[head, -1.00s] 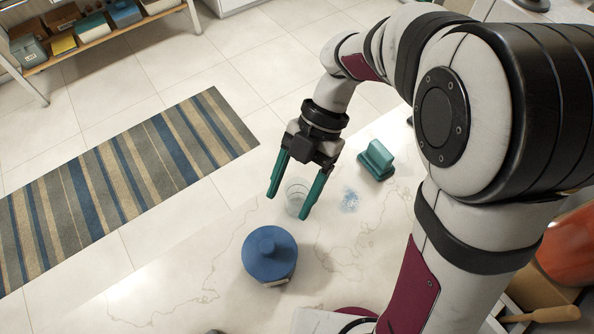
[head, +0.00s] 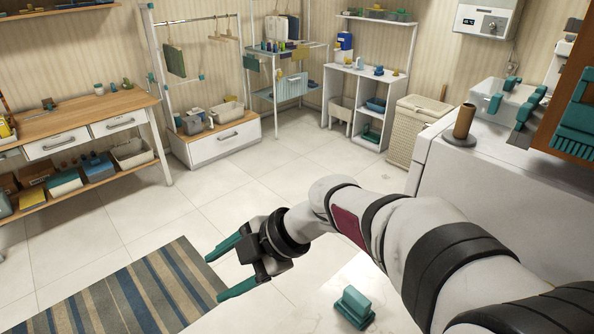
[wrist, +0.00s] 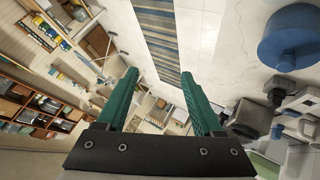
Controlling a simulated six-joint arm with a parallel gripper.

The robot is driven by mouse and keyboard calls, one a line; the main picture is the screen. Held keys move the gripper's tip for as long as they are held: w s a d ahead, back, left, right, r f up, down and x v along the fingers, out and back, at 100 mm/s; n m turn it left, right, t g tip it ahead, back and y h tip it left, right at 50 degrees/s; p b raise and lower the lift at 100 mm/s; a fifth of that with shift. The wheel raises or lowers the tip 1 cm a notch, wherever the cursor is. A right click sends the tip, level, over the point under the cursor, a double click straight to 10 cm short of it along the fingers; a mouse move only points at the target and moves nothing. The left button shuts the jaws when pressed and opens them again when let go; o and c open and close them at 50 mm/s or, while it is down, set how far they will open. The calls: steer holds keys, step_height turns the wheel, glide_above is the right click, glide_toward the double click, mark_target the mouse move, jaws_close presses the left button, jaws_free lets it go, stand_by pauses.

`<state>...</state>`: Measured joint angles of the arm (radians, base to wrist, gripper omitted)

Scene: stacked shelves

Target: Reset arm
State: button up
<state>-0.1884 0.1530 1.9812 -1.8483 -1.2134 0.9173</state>
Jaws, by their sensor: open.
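My gripper (head: 229,268) has two teal fingers spread apart with nothing between them. In the head view it is in the lower left, raised above the floor by the striped rug, with my arm reaching in from the right. In the wrist view the open fingers (wrist: 162,98) frame the rug and a distant part of the room. A teal block-shaped object (head: 354,306) sits on the white marble counter (head: 305,318) below my arm. A blue lidded pot (wrist: 292,36) is at the upper right in the wrist view.
The striped rug (head: 130,295) lies on the tiled floor. A wooden bench with drawers (head: 70,125) is at the left, and white shelves (head: 352,105) and a wicker hamper (head: 415,128) stand at the back. A white cabinet or appliance (head: 480,200) is at the right. The floor between is clear.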

steer(key=w+d+r+m+t, duration=0.3)
steer(key=w+r+m+t, duration=0.3)
steer(key=w+t, duration=0.15)
steer(key=w+d+r+m+t+h, duration=0.15)
steer(key=d+m+t+h, duration=0.25)
steer(key=d+m+h, duration=0.95)
steer(key=s+d+f+m+g+y, duration=0.1)
steer(key=s+d+f+m+g, duration=0.4)
steer(key=s+d+f+m, duration=0.45)
steer(key=s+a+f+m+g+y, duration=0.1)
steer(key=s+a+g+y, duration=0.1)
steer(key=s, duration=0.8)
steer(key=s+a+f+m+g+y, duration=0.1)
steer(key=s+a+f+g+y, duration=0.1)
steer(key=s+a+g, duration=0.3)
steer(key=s+y, duration=0.1)
steer(key=s, duration=0.3)
steer(key=shift+s+f, duration=0.2)
steer(key=shift+s, duration=0.15)
